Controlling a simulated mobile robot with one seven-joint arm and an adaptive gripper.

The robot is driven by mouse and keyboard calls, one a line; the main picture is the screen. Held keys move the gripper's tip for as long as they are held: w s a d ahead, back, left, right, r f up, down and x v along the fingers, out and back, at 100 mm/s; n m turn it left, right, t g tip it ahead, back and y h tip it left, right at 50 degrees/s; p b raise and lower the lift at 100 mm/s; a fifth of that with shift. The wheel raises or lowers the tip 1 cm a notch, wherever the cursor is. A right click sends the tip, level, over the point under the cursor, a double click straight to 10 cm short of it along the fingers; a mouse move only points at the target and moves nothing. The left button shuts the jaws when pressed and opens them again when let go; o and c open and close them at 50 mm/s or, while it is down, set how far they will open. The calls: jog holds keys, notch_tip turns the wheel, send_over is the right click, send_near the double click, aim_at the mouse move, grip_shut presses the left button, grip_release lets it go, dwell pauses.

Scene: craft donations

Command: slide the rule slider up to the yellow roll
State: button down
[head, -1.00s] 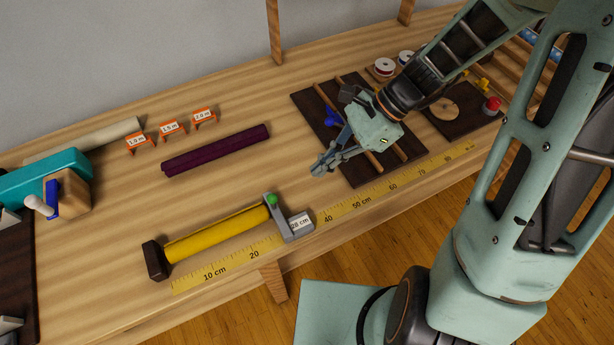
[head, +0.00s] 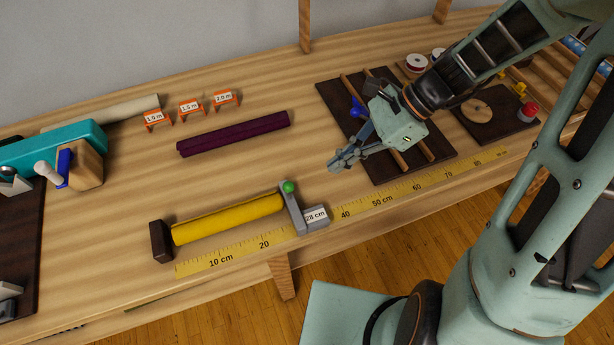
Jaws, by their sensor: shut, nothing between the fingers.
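The yellow roll (head: 228,219) lies along the yellow rule (head: 222,259) near the table's front edge. Its left end is against a dark brown end block (head: 161,241). The grey rule slider (head: 297,213) stands at the roll's right end, with a green knob or light (head: 289,187) on top and a label reading 28 cm. The slider looks to be touching the roll or very close to it. My gripper (head: 335,167) is shut and empty, above the table to the right of and behind the slider, apart from it.
A dark purple roll (head: 234,134) lies behind the yellow one. Orange stands (head: 190,108) marked 1.0 m, 1.5 m and 2.0 m stand further back. A dark board with wooden rods (head: 390,160) lies under my arm. A teal tool (head: 50,148) is at left.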

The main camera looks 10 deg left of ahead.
aim_at(293, 186)
jog(key=s+a+f, duration=0.2)
jog(key=a+f, duration=0.2)
jog(key=a, duration=0.2)
jog(key=shift+s+a+f, duration=0.15)
jog(key=shift+s+a, duration=0.05)
jog(key=shift+s, duration=0.15)
jog(key=shift+s+a, duration=0.45)
jog(key=shift+a, duration=0.15)
